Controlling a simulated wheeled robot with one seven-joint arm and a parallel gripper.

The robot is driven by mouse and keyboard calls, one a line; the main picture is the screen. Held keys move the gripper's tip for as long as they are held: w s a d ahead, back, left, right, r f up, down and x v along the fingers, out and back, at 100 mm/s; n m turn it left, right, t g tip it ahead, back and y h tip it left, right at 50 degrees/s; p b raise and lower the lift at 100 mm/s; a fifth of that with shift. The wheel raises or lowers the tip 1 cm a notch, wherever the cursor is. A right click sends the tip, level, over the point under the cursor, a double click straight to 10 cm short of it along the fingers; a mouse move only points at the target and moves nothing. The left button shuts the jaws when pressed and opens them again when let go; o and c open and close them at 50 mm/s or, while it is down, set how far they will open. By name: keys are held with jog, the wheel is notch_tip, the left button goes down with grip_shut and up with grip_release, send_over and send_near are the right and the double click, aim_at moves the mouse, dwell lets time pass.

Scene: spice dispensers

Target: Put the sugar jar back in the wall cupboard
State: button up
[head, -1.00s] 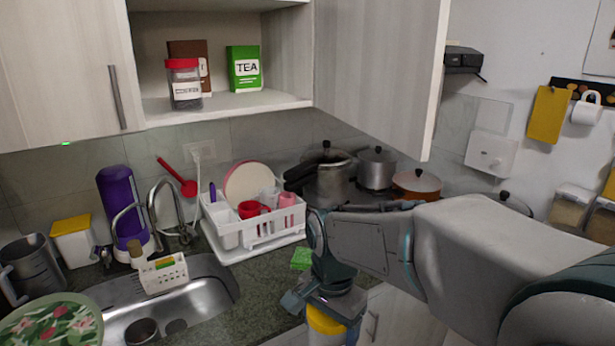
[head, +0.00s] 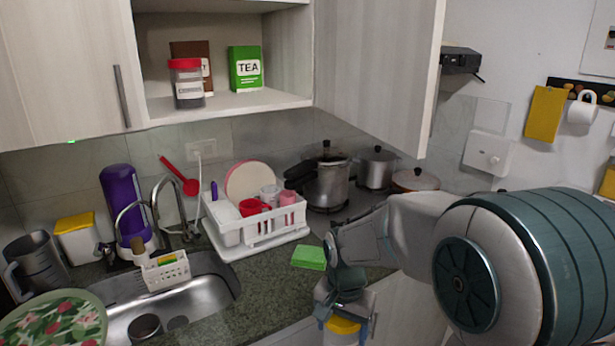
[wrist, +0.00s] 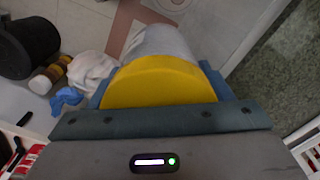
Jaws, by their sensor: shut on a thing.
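My gripper (head: 345,316) is low at the counter's front edge in the head view, pointing down. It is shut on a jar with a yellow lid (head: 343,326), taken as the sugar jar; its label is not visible. In the wrist view the yellow lid (wrist: 155,85) sits between the fingers, with the pale jar body (wrist: 165,45) beyond it. The wall cupboard (head: 230,103) is at upper left, well above the gripper, with its right door (head: 375,75) swung open. On its shelf stand a red-lidded jar (head: 187,88), a brown box (head: 195,50) and a green TEA box (head: 245,68).
A white dish rack (head: 262,235), a green sponge (head: 309,257) and the sink (head: 195,295) lie on the counter left of my arm. Pots (head: 328,183) stand behind it. The shelf has free room at front right.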

jog(key=w+d+f+n, duration=0.2)
jog(key=d+f, duration=0.2)
jog(key=f, duration=0.4)
jog(key=w+d+f+n, duration=0.3)
jog(key=d+f, duration=0.1)
jog(key=f, duration=0.4)
jog(key=shift+w, duration=0.3)
jog(key=shift+f, duration=0.1)
